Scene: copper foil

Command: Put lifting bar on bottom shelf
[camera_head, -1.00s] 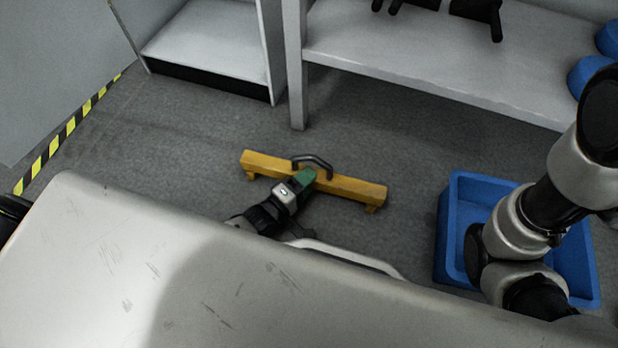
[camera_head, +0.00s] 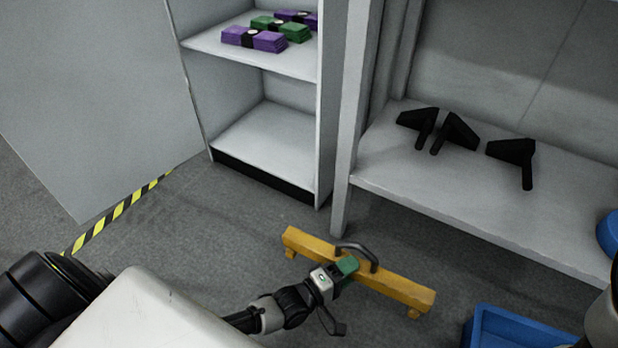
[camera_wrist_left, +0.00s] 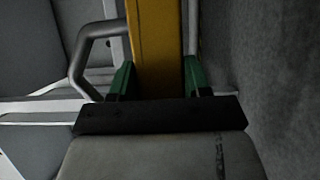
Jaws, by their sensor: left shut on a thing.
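The lifting bar (camera_head: 398,288) is a long yellow bar with short feet at its ends and a dark curved handle (camera_head: 357,249). It is in the lower middle of the head view, in front of the shelving. My left gripper (camera_head: 346,267) has its green fingers shut on the bar's middle, beside the handle. In the left wrist view the yellow bar (camera_wrist_left: 157,45) runs between the two green fingers. Whether its feet touch the floor I cannot tell. The cabinet's bottom shelf (camera_head: 270,145) is empty. My right gripper is out of view.
The cabinet's upper shelf (camera_head: 215,48) holds purple and green packs (camera_head: 255,39). A wide shelf (camera_head: 440,190) at right holds black brackets (camera_head: 515,155) and a blue object. A blue bin (camera_head: 500,330) stands near the bar's right end. Striped tape (camera_head: 120,210) crosses the floor.

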